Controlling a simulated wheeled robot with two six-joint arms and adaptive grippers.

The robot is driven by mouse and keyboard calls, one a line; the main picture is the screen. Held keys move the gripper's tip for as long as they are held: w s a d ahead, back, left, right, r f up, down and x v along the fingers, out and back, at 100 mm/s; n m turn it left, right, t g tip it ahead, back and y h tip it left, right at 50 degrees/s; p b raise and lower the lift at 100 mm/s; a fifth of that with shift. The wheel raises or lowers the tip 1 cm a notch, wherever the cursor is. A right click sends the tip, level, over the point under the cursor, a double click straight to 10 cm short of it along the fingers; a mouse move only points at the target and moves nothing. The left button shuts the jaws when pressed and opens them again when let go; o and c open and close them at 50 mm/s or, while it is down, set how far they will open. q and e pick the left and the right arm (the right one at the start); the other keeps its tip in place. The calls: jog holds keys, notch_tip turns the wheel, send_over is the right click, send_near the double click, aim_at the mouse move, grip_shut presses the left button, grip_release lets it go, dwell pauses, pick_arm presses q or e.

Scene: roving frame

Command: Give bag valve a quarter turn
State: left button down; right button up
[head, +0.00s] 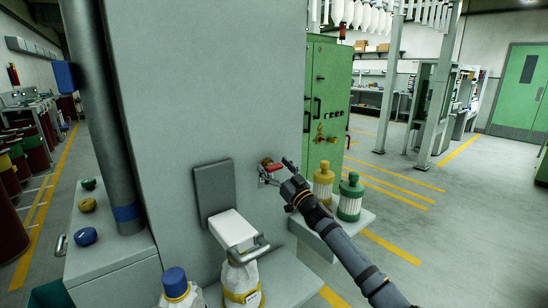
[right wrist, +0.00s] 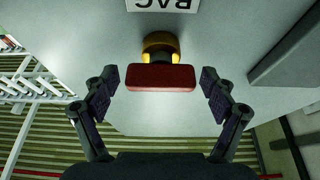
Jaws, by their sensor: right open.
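In the head view the red handle (head: 269,168) sits to the right of the grey bracket. My right gripper (right wrist: 161,92) is open, with one finger pad on each side of the red handle and a gap on both sides. In the head view my right gripper (head: 284,170) reaches the valve from the lower right and partly covers it. My left gripper is not in view.
A white bag (head: 240,282) hangs under a grey bracket (head: 214,190) with a white block. A yellow-capped bottle (head: 323,184) and a green-capped bottle (head: 350,200) stand on a ledge just right of my right arm. A blue-capped bottle (head: 177,288) stands at the lower left.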

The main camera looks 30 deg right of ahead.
jog(key=shift+f, duration=0.1)
